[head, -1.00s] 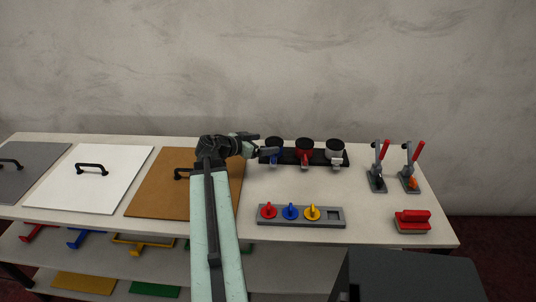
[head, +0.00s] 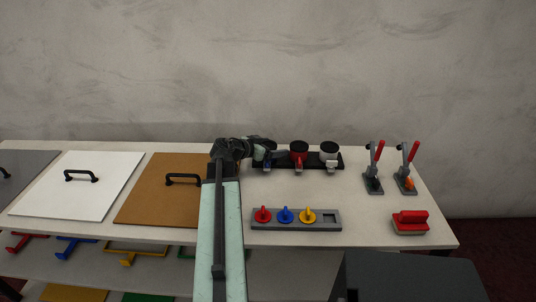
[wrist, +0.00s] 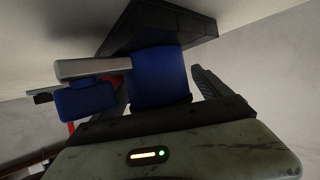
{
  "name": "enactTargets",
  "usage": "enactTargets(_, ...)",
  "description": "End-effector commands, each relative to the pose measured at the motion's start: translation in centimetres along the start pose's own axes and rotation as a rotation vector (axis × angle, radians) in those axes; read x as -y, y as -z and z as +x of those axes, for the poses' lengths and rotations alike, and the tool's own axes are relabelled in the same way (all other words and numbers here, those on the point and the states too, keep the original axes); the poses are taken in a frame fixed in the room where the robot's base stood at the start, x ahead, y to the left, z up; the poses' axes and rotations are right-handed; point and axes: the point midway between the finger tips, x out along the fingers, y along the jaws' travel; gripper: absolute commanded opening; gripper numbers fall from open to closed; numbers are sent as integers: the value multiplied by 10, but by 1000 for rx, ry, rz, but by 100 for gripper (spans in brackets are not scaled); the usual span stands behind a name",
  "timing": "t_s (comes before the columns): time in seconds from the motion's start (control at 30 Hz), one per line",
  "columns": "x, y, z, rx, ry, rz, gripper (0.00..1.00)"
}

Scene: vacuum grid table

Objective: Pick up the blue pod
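The blue pod (wrist: 160,75) fills the middle of the wrist view, a blue cylinder below a dark holder. A smaller blue block (wrist: 85,98) and a grey bar (wrist: 92,68) sit at its left. My gripper (wrist: 160,100) is open, with a dark ridged finger just right of the cylinder; the left finger is mostly hidden behind the blue block. In the head view my gripper (head: 272,155) is at the left end of the black rack (head: 315,160) and hides most of the blue pod there.
A red pod (head: 299,153) and a white pod (head: 329,154) stand right of my gripper. In front lies a grey tray (head: 330,226) with red, blue and yellow knobs. Two red-handled clamps (head: 373,165) and a red block (head: 410,218) are at right.

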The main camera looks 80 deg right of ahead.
Motion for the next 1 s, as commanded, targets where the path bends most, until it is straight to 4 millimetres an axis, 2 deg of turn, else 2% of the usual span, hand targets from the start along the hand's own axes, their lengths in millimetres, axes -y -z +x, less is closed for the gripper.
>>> enactTargets(0.03,0,0,0,0,0,0,72)
enactTargets(0.27,0,0,0,0,0,0,8)
enactTargets(0.5,0,2,0,0,-1,0,6)
enactTargets(0.63,0,10,-4,0,-1,0,6)
enactTargets(0.77,-1,30,-12,0,-1,0,6)
enactTargets(1.0,-1,78,-32,0,-2,0,6)
